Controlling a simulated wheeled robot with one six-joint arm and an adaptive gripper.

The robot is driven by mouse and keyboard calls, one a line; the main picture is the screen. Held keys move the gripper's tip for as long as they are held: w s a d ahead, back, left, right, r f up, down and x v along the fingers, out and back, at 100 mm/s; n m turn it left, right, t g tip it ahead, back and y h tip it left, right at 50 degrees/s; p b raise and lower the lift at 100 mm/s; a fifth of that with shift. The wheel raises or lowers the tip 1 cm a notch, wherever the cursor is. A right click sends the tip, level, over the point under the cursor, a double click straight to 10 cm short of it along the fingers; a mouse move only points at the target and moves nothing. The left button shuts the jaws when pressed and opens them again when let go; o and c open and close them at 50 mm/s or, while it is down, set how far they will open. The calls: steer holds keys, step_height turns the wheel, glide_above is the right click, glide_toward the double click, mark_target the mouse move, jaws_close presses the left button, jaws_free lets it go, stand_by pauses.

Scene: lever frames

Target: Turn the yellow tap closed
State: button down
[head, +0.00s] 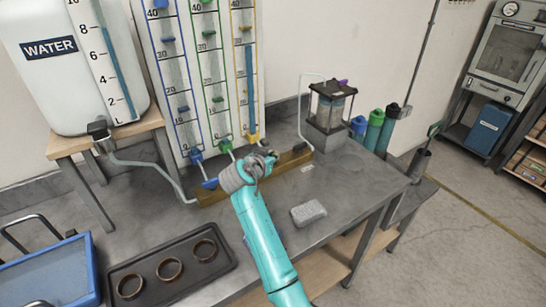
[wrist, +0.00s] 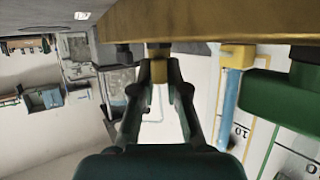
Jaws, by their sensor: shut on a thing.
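The yellow tap (wrist: 159,71) is on the brass manifold (wrist: 200,20), and its small yellow handle shows between my fingertips in the wrist view. My gripper (wrist: 158,82) is shut on it, one finger on each side. In the head view my gripper (head: 267,156) is at the manifold (head: 211,195) and mostly hides the tap. The yellow-framed gauge tube (head: 249,85) behind it holds a tall blue water column. A large green handle (wrist: 275,95) is right of my gripper in the wrist view.
The blue tap (head: 210,183) is at the manifold's left end. A lantern-like tank (head: 331,104) stands right of the manifold. A grey block (head: 308,212) and a dark tray (head: 172,272) with three rings lie on the bench. The bench's front right is mostly clear.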

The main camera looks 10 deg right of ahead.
steer(key=shift+a+m+g+h, duration=0.1)
steer(key=shift+m+g+h, duration=0.7)
steer(key=shift+m+g, duration=0.15)
steer(key=c, duration=1.2)
jaws_free()
steer(key=v, duration=1.2)
steer(key=shift+w+f, duration=0.1)
